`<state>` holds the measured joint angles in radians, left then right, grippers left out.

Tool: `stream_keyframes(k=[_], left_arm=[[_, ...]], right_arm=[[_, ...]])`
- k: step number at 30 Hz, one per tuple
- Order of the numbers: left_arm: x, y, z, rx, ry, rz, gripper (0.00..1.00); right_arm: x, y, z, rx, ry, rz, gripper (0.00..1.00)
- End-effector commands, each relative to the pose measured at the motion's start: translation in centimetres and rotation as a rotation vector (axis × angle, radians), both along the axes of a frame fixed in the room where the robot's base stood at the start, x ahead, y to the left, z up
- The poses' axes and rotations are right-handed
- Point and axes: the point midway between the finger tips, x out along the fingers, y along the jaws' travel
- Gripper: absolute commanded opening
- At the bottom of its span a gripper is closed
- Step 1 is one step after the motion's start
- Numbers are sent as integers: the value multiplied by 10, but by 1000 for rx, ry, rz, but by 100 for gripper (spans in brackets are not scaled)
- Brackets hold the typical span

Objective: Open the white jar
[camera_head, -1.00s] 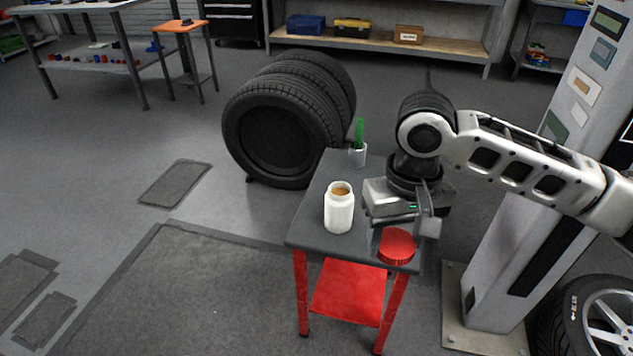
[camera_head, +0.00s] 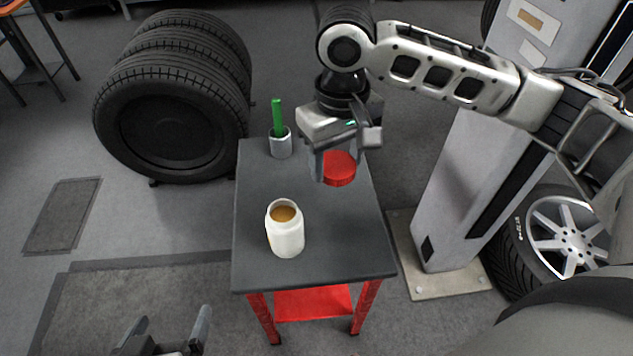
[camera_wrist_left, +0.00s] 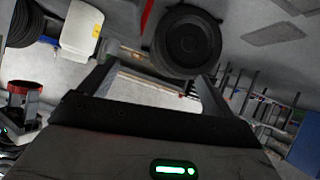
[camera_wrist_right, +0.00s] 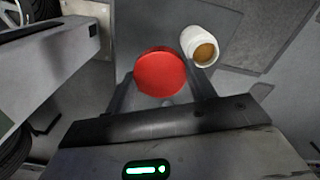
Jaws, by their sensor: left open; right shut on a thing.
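The white jar (camera_head: 286,236) stands upright and uncovered on the dark top of a small table, with brown contents visible in its mouth. My right gripper (camera_head: 338,165) is shut on a round red lid (camera_head: 340,170), behind and to the right of the jar. The right wrist view shows the lid (camera_wrist_right: 160,73) between the two fingers, apart from the jar (camera_wrist_right: 199,47). I cannot tell how high the lid is above the tabletop. My left gripper (camera_head: 172,328) is open and empty, low at the front left, away from the table.
The table (camera_head: 340,262) has red legs and a red lower shelf. A pale cup (camera_head: 281,146) with a green item stands at its back left corner. Large tires (camera_head: 175,100) stand behind on the left. A grey column (camera_head: 475,180) and a wheel (camera_head: 560,240) are at the right.

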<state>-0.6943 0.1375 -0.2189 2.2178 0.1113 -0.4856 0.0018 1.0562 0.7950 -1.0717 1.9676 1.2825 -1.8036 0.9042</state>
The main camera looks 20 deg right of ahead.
Motion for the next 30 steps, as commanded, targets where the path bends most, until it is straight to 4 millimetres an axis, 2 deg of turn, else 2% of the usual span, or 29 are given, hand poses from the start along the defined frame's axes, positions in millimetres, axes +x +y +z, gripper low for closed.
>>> stream_keyframes(k=[1, 5, 12, 21, 25, 30], left_arm=[[0, -1, -12, 0, 7, -4, 89], [2, -4, -33, -3, 27, -16, 89], [5, -13, -71, -8, 67, -46, 89], [8, -23, -115, -12, 116, -83, 89], [8, -25, -127, -11, 132, -95, 89], [9, -27, -134, -12, 142, -103, 89]], right_arm=[[7, 2, -10, 2, -2, 84, 27], [31, 5, -28, 4, -12, 393, 27], [72, 6, -60, -1, -22, 1038, 27], [113, 8, -99, -5, -14, 1826, 27], [124, 8, -110, -2, -8, 2081, 27], [132, 9, -116, 1, -4, 2267, 27]])
